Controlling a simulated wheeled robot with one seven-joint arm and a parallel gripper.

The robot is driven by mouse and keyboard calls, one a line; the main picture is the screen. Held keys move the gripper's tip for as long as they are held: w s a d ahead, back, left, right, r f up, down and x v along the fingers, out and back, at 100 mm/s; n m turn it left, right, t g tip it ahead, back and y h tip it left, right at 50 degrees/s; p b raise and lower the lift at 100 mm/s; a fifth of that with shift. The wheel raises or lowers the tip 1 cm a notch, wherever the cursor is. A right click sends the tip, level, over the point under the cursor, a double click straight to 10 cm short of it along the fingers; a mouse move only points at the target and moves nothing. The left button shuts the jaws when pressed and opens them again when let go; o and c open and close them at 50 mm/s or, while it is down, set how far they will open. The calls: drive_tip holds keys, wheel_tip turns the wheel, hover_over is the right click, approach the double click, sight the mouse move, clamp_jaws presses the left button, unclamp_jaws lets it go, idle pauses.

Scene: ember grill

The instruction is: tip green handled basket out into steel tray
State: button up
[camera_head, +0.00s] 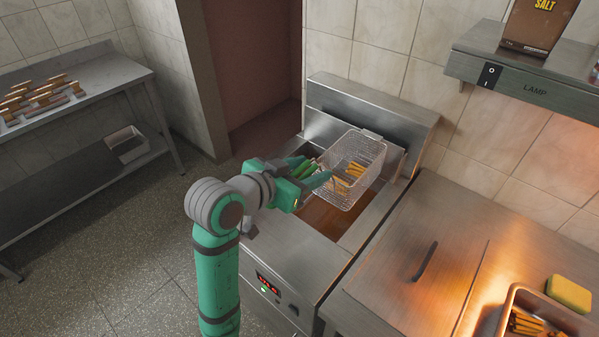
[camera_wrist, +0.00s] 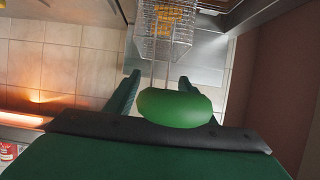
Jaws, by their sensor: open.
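The wire basket (camera_head: 362,158) is at the fryer, over the oil well, with golden fries inside. It also shows at the top of the wrist view (camera_wrist: 167,45). Its green handle (camera_head: 306,168) points toward my gripper. My gripper (camera_head: 308,176) is open at the handle. In the wrist view the handle (camera_wrist: 175,108) lies between the spread fingers, nearer the right one; I cannot tell whether they touch it. The steel tray (camera_head: 548,305) is at the lower right on the counter, partly cut off, with some fries in it.
The fryer (camera_head: 300,250) has a red display on its front. A steel counter (camera_head: 400,290) with a dark handle lies to its right. A yellow sponge (camera_head: 569,293) lies beside the tray. A shelf with a salt box (camera_head: 537,25) overhangs the right. Floor at left is clear.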

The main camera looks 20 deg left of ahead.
drive_tip(key=shift+w+d+f, duration=0.1)
drive_tip(key=shift+w, duration=0.15)
clamp_jaws()
drive_tip(key=shift+r, duration=2.4)
drive_tip(key=shift+s, duration=0.15)
drive_tip(key=shift+s+a, duration=0.3)
drive_tip(key=shift+s, duration=0.45)
drive_tip(key=shift+s+a, duration=0.25)
drive_tip(key=shift+s, duration=0.45)
drive_tip(key=shift+s+a, duration=0.3)
drive_tip(key=shift+s, duration=0.45)
